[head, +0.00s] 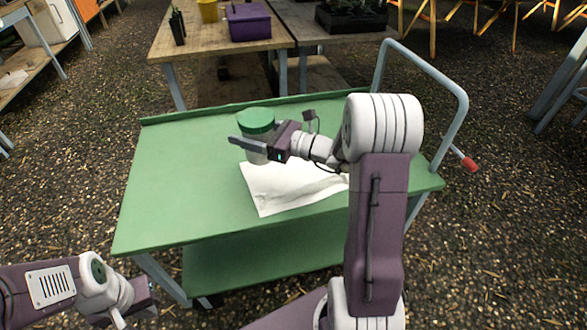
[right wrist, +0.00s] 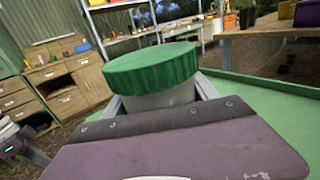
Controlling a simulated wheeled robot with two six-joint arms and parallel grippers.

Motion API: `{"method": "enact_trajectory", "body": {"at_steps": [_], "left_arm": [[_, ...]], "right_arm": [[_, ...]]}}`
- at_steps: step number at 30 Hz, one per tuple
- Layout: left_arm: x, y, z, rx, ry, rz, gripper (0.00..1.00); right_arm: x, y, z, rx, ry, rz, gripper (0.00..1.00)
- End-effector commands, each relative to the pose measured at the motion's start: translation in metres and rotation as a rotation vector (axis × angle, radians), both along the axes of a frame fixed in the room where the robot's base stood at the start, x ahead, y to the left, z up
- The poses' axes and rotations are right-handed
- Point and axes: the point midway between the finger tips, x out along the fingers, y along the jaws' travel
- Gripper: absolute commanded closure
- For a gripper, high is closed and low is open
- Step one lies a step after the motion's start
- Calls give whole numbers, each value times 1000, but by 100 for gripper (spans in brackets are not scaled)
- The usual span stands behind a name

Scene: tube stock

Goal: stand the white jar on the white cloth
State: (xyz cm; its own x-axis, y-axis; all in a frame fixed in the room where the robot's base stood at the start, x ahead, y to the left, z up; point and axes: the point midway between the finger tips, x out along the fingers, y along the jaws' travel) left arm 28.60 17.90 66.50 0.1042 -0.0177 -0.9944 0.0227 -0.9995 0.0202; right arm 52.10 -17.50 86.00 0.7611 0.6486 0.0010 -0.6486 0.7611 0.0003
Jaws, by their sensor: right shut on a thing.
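The white jar (head: 256,119) has a green lid and stands upright between the fingers of my right gripper (head: 250,146), which is shut on it. In the right wrist view the jar (right wrist: 153,72) sits between both fingers, its lid above them. The white cloth (head: 280,193) lies flat and slightly creased on the green cart top. The jar is at the cloth's far left edge; I cannot tell whether its base touches anything. My left gripper (head: 138,305) is low at the left, in front of the cart, partly cut off, and its fingers are unclear.
The green cart (head: 175,190) has a raised far rim, a lower shelf and a grey push handle (head: 440,78) at the right. Its top is bare left of the cloth. Behind it, a wooden table (head: 215,42) bears a purple box (head: 249,22) and a yellow pot (head: 208,11).

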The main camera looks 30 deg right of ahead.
Motion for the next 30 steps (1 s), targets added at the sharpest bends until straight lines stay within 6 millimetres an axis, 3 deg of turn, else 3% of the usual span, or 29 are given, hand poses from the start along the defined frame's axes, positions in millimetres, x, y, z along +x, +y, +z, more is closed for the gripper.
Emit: {"method": "enact_trajectory", "body": {"at_steps": [1, 6, 12, 18, 25, 30], "left_arm": [[0, 0, -10, 0, 0, 0, 100], [0, 0, -27, 0, 1, 0, 100], [0, 0, -36, 0, 1, 0, 100], [0, 0, -38, 0, 1, 0, 100], [0, 0, -62, 0, 1, 0, 100], [0, 0, -58, 0, 1, 0, 100]], "right_arm": [[-3, -16, -14, 2, 1, -9, 79], [-18, -62, -44, 1, 1, -8, 79], [-28, -92, -60, 0, -1, -2, 79], [-30, -95, -64, 1, -1, 1, 79], [-30, -95, -103, 1, 1, 0, 79], [-30, -94, -101, -1, 1, 0, 79]]}}
